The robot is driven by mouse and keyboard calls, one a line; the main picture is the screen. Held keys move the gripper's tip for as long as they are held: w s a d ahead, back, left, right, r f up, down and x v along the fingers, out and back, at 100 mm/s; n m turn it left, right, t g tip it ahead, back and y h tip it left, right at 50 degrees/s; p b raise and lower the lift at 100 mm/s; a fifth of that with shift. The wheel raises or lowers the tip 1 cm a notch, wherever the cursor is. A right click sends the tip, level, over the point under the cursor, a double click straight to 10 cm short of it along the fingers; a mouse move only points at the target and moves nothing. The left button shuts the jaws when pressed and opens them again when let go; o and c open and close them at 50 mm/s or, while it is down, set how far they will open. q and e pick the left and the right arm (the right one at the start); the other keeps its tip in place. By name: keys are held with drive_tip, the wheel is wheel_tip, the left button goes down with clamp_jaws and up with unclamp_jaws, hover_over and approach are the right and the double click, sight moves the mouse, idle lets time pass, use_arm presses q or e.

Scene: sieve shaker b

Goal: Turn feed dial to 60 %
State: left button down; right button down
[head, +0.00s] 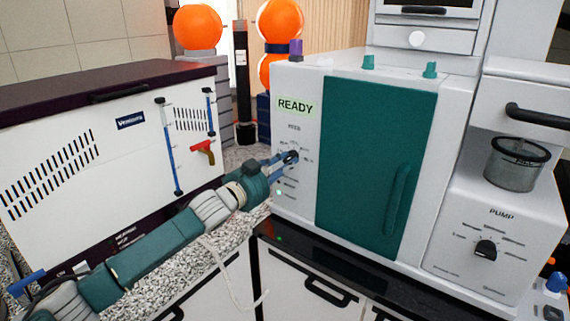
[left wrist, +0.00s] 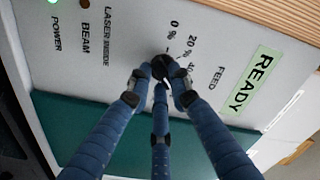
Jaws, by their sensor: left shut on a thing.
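The feed dial (left wrist: 160,68) is a small dark knob on the light front panel of the machine, under the FEED label. In the head view the dial (head: 292,156) sits left of the teal door. My left gripper (head: 284,159) reaches it from the left, and its blue fingers are shut around the knob. In the left wrist view the fingers of my left gripper (left wrist: 158,80) close on the dial from several sides. Marks of 0 % and 20 % show beside it; the fingers hide other marks, and I cannot read the pointer. My right gripper is not in view.
A READY display (head: 296,106) is above the dial. The teal door (head: 372,160) with its handle is to the right. The PUMP dial (head: 486,249) is on the right unit.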

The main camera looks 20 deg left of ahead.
use_arm(q)
drive_tip(key=shift+f, duration=0.2)
drive_tip(key=c, duration=1.6)
unclamp_jaws()
drive_tip(key=shift+r, duration=0.1)
drive_tip(key=shift+o, duration=0.2)
drive_tip(key=v, duration=1.2)
